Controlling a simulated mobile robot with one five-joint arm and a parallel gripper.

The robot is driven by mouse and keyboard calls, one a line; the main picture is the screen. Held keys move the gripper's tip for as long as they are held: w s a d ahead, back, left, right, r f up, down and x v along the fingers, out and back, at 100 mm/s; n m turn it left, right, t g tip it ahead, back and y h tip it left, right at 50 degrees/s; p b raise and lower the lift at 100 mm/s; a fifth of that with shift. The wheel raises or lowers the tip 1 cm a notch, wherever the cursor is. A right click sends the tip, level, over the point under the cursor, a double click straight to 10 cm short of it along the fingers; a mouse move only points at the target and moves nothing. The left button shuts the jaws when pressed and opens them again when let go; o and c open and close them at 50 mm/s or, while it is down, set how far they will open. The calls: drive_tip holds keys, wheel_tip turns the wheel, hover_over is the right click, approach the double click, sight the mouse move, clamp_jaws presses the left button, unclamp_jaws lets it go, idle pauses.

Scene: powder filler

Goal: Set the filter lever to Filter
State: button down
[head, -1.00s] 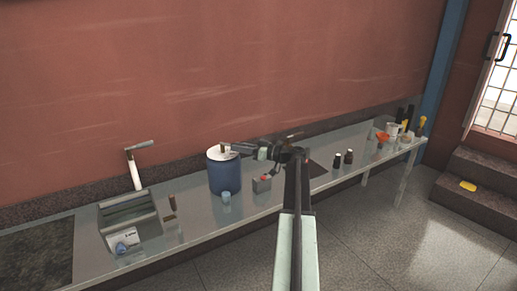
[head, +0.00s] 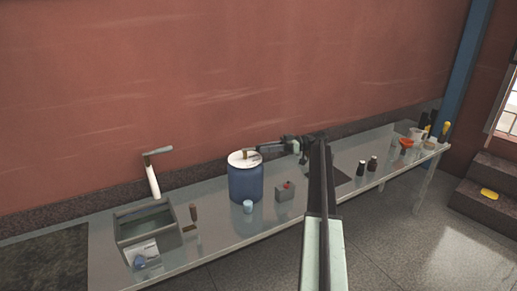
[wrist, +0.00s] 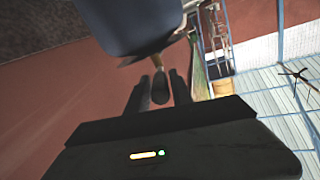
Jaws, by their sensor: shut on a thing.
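A blue drum (head: 245,184) with a pale lid (head: 240,160) stands on the long bench. A small brown lever-like piece (head: 248,151) shows at the top of the lid. My gripper (head: 262,150) reaches in from the right at lid height. In the wrist view, my gripper (wrist: 159,88) is shut on a dark rounded handle (wrist: 160,90). A tan stem (wrist: 157,62) leads from it towards the blue-grey drum (wrist: 135,25). Any lever markings are too small to read.
A small cup (head: 248,207) and a grey box with a red button (head: 285,192) sit before the drum. Dark bottles (head: 372,164) stand to the right. The floor in front is clear.

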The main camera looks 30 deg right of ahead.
drive_tip(key=shift+w+a, duration=0.15)
drive_tip(key=shift+a, duration=0.05)
drive_tip(key=c, duration=1.1)
unclamp_jaws()
drive_tip(key=shift+w+a, duration=0.1)
drive_tip(key=shift+a, duration=0.05)
